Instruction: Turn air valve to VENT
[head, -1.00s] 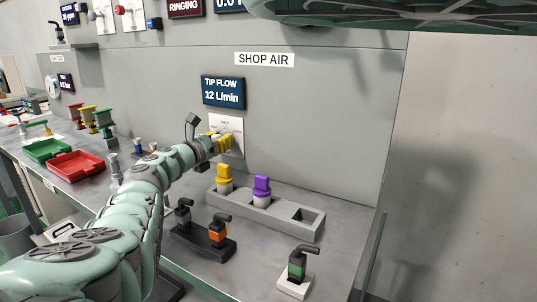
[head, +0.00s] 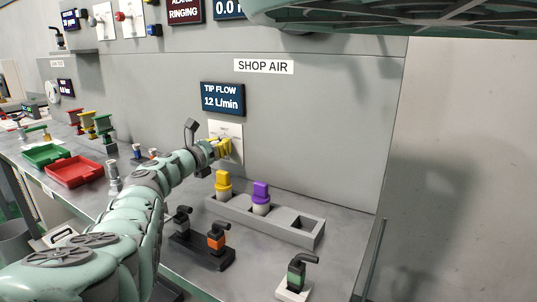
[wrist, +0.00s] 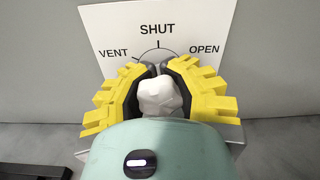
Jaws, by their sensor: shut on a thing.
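The air valve's white plate (wrist: 205,22), marked VENT on the left, SHUT at the top and OPEN on the right, is on the grey panel. It also shows in the head view (head: 236,133) below the TIP FLOW display (head: 222,98), which reads 12 L/min. My gripper (wrist: 158,70) is in front of the plate, its yellow fingers closed in from both sides on the valve handle. The dark fingertips nearly meet just below the SHUT mark. The handle is mostly hidden by the fingers and a pale lumpy part between them, so I cannot tell its exact angle.
A grey holder (head: 303,237) with a yellow-topped piece (head: 223,183) and a purple-topped piece (head: 261,195) stands on the bench below. Black-handled fittings (head: 217,238) are in front, one green (head: 296,275). Red (head: 75,171) and green (head: 45,154) trays lie left.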

